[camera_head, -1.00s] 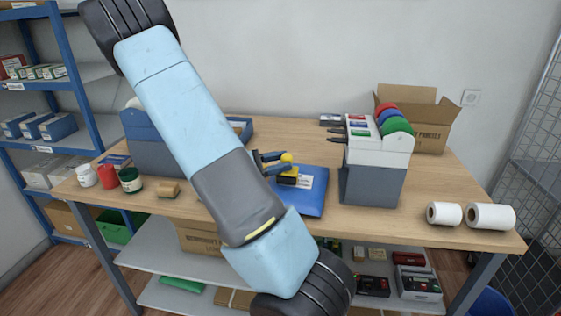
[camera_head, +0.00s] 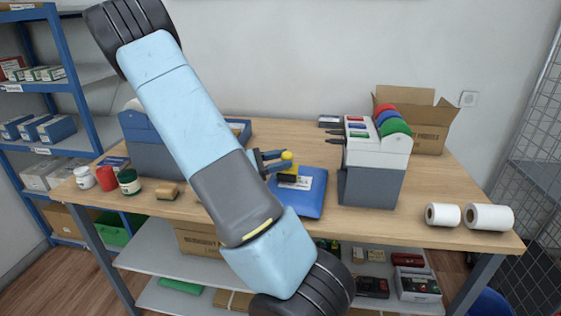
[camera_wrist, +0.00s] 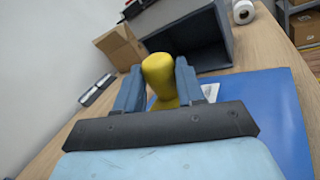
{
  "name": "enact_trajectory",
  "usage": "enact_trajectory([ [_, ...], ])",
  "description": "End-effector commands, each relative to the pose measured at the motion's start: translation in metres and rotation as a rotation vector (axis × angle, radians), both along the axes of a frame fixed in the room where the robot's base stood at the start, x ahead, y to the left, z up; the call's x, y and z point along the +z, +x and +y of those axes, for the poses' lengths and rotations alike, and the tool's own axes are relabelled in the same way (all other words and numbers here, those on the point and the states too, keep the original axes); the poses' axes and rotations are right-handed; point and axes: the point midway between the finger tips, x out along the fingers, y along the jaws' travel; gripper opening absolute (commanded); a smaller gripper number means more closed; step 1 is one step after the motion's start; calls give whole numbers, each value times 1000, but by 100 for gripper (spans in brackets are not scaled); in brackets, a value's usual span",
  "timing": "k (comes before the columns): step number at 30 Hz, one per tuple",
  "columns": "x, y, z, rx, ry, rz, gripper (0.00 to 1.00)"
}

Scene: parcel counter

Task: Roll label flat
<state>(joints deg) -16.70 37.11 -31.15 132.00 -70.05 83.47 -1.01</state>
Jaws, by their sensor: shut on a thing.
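My gripper (camera_head: 275,166) is shut on a yellow-handled roller (camera_head: 287,156) above a blue parcel (camera_head: 312,199). The roller's yellow knob (camera_wrist: 160,76) sits between the two fingers in the wrist view. A dark part shows below the knob, over the white label (camera_head: 301,182). I cannot tell whether it touches the label. The label lies on the parcel's upper face, and only a small piece of it (camera_wrist: 211,91) shows in the wrist view. The blue parcel (camera_wrist: 262,108) lies flat on the wooden counter.
A grey dispenser (camera_head: 370,184) with coloured rolls stands right of the parcel. White paper rolls (camera_head: 489,217) lie at the right edge. An open carton (camera_head: 425,137) is behind. Jars (camera_head: 130,182) and a sponge-like block (camera_head: 167,191) stand at the left front.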

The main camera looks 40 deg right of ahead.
Motion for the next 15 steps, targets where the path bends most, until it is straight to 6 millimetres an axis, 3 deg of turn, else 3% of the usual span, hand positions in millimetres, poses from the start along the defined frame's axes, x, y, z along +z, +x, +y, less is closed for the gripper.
enact_trajectory([
  [15, -1, 8, -11, 0, 2, 0, 4],
])
